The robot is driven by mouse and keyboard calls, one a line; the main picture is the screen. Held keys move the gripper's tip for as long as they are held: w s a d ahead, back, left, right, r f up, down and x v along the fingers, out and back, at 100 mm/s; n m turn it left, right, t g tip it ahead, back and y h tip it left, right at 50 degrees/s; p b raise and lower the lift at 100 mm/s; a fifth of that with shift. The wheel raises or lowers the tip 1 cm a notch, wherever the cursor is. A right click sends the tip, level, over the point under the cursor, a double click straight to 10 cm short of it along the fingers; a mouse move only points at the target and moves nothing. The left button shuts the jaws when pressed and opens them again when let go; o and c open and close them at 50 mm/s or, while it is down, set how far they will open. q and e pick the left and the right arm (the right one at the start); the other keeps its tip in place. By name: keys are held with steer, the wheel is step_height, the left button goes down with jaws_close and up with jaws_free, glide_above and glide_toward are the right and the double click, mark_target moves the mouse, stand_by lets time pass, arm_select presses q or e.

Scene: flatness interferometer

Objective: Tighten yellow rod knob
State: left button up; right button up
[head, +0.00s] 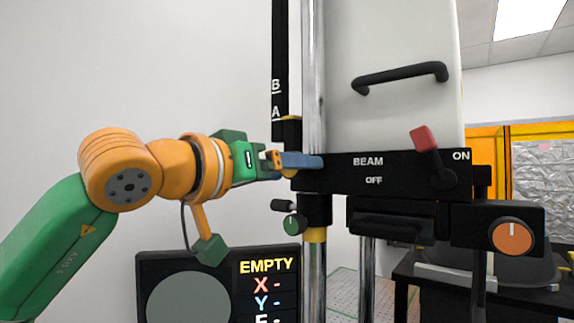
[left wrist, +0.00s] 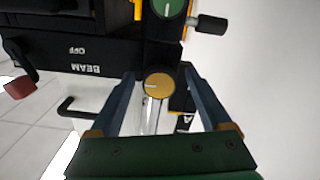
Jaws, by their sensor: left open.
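The yellow rod knob (left wrist: 158,87), round with a white pointer line, shows in the left wrist view between the two blue fingers of my left gripper (left wrist: 158,76). The gripper is open, with a finger on each side of the knob and visible gaps to both. In the head view my left gripper (head: 318,162) reaches in from the left at the chrome column, and its fingers hide most of the yellow knob. My right gripper is not in view.
A green knob (head: 291,225) and a small black handle (head: 283,206) sit just below on the column. The black beam panel (head: 330,180) has a red-tipped lever (head: 424,139). An orange knob (head: 512,236) is at right. A display (head: 268,267) reading EMPTY stands below my arm.

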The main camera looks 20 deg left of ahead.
arm_select(q)
steer(key=shift+s+a+r, duration=0.1)
steer(key=shift+s, duration=0.2)
steer(key=c, duration=0.9)
jaws_close()
steer(key=shift+n, duration=0.3)
steer(key=shift+d+r+n, duration=0.1)
steer(key=shift+n, duration=4)
steer(key=shift+d+r+n, duration=0.1)
steer(key=shift+n, duration=4)
